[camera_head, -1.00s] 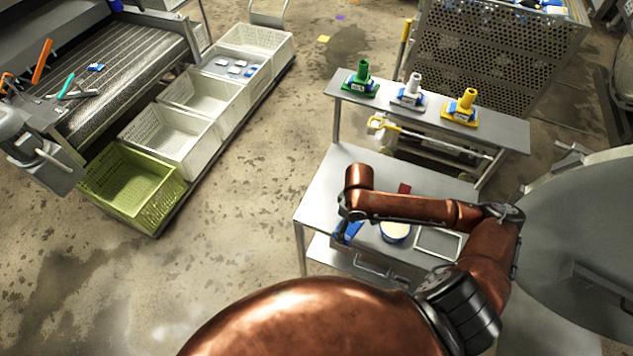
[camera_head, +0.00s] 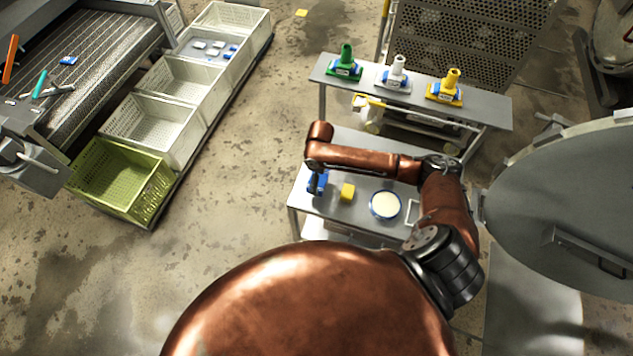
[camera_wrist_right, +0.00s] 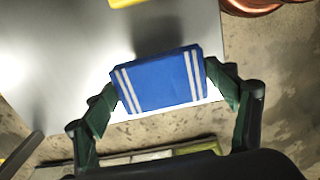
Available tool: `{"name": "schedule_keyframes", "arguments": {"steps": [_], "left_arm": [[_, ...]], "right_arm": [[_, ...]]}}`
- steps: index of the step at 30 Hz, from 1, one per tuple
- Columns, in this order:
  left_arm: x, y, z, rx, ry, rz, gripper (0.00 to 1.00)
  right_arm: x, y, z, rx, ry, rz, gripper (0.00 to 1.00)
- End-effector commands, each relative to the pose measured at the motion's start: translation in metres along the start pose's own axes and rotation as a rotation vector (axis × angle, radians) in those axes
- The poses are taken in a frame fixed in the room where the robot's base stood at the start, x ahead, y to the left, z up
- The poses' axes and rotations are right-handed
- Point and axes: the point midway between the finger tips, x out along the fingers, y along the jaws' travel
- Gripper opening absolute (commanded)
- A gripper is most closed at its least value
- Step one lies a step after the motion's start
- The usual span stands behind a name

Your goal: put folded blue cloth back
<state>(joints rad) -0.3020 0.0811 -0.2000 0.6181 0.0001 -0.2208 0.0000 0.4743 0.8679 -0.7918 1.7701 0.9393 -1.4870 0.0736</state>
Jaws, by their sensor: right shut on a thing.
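The folded blue cloth (camera_wrist_right: 160,80) has white stripes near both ends. In the right wrist view it sits between the two green-padded fingers of my right gripper (camera_wrist_right: 165,98), which are shut on its sides. In the head view the blue cloth (camera_head: 316,184) shows at the left end of the grey table (camera_head: 328,206), below my right arm's wrist. I cannot tell from the views whether the cloth touches the table top. My left gripper is not in view.
A yellow block (camera_head: 347,192) and a round blue-rimmed dish (camera_head: 385,205) are on the table to the cloth's right. A raised shelf (camera_head: 415,96) behind holds green, white and yellow-topped items. A green crate (camera_head: 120,183) stands at left. A large round door (camera_head: 565,215) is at right.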

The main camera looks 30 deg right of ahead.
Motion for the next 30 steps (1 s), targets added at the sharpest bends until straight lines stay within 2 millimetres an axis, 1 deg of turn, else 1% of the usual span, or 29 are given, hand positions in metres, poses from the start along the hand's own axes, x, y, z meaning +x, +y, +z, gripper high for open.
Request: {"name": "schedule_keyframes", "arguments": {"steps": [1, 3, 6, 8, 12, 15, 19, 26, 27, 30], "left_arm": [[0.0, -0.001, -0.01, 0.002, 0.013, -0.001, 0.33], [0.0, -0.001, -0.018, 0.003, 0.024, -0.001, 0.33], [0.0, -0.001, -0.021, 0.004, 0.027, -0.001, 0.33], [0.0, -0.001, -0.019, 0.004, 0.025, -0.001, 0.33], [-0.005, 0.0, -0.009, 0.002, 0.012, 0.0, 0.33], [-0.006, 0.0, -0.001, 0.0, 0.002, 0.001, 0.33], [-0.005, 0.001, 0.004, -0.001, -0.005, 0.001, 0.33], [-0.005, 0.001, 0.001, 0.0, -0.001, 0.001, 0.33], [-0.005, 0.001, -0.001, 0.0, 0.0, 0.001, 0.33], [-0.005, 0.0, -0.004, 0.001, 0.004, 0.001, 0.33]], "right_arm": [[0.005, 0.001, -0.005, 0.001, 0.0, -0.001, 0.56], [0.009, 0.003, -0.007, 0.001, 0.0, -0.001, 0.56], [0.014, 0.004, -0.012, 0.0, 0.001, -0.002, 0.56], [0.02, 0.005, -0.016, 0.0, 0.0, -0.001, 0.56], [0.04, 0.004, -0.014, 0.001, -0.001, -0.001, 0.56], [0.047, 0.005, -0.013, 0.0, -0.001, 0.0, 0.56], [0.048, 0.005, -0.014, -0.001, 0.0, 0.0, 0.56], [0.051, 0.005, -0.013, 0.0, 0.0, 0.0, 0.56], [0.051, 0.005, -0.014, 0.0, 0.0, 0.0, 0.81], [0.051, 0.005, -0.013, 0.0, 0.0, 0.0, 0.88]]}}
